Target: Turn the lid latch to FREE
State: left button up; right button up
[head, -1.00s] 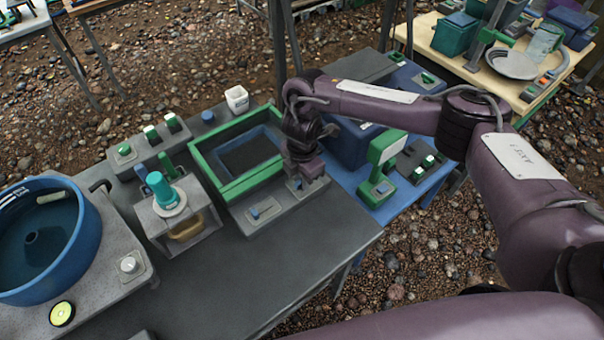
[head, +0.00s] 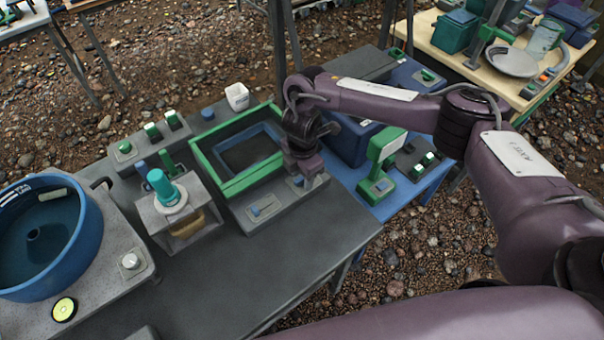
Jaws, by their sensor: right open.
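A green-rimmed tray box (head: 232,187) with a blue inner frame stands on the dark bench. A second small plate with a blue part (head: 297,181) lies further right on the ledge, partly hidden by my right gripper. I cannot tell which of these is the lid latch, and no label can be read. My right gripper (head: 305,184) points down over the right end of the ledge, open, close above the second plate. Contact cannot be made out. My left gripper is out of view.
A blue tub (head: 45,235) and a grey unit with a teal knob (head: 162,186) stand to the left. A white cup (head: 237,97) is behind the tray box. A green stand (head: 382,165) is right of the gripper. The bench front is clear.

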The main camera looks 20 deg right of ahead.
aim_at(302, 178)
notch_tip(302, 178, up, 8)
jog(key=shift+f+p, duration=0.1)
jog(key=shift+p, duration=0.4)
dwell(0.5)
